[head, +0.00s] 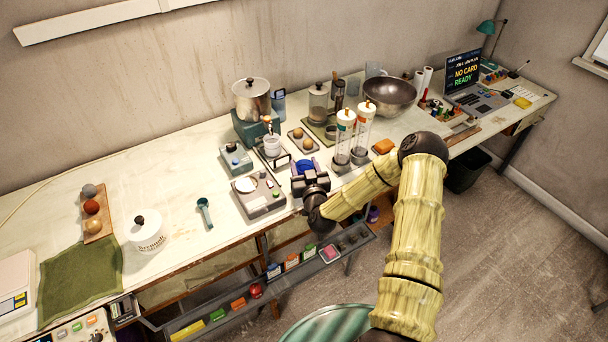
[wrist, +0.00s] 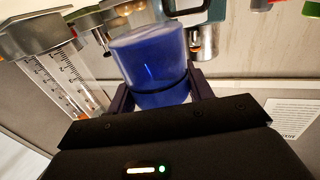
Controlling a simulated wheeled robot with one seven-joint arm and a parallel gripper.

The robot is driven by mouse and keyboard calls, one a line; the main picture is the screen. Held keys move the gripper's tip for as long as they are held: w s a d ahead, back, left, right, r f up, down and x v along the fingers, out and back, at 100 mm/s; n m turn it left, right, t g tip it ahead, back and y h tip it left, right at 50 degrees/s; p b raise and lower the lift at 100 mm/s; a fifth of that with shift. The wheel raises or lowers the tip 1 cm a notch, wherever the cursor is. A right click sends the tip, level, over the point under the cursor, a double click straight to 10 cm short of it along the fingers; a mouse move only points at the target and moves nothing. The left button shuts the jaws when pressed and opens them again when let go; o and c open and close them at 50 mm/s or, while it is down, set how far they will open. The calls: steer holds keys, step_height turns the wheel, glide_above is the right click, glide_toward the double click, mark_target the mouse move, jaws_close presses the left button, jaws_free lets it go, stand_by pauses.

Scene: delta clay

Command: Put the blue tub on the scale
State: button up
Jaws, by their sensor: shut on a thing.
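The blue tub (head: 304,165) is a short blue cylinder near the front edge of the bench. My gripper (head: 308,176) is shut on it. In the wrist view the tub (wrist: 150,65) sits between both fingers, and its lower part is hidden by my gripper (wrist: 160,95). A grey device with a round white plate and buttons (head: 262,201), which looks like a scale, stands just left of my gripper. A pale device with a yellow display (head: 15,300) is cut off at the left edge; I cannot tell whether it is a scale.
Two clear graduated cylinders (head: 353,135) stand close to the right of my gripper.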

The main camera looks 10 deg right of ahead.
mark_target(303, 170)
steer(key=shift+w+f+p, duration=0.1)
steer(key=shift+f+p, duration=0.3)
steer(key=shift+f, duration=1.55)
steer(key=shift+a+f, duration=0.15)
steer(key=o, duration=0.9)
steer(key=shift+d, duration=0.2)
steer(key=shift+o, duration=0.2)
steer(key=shift+s, duration=0.2)
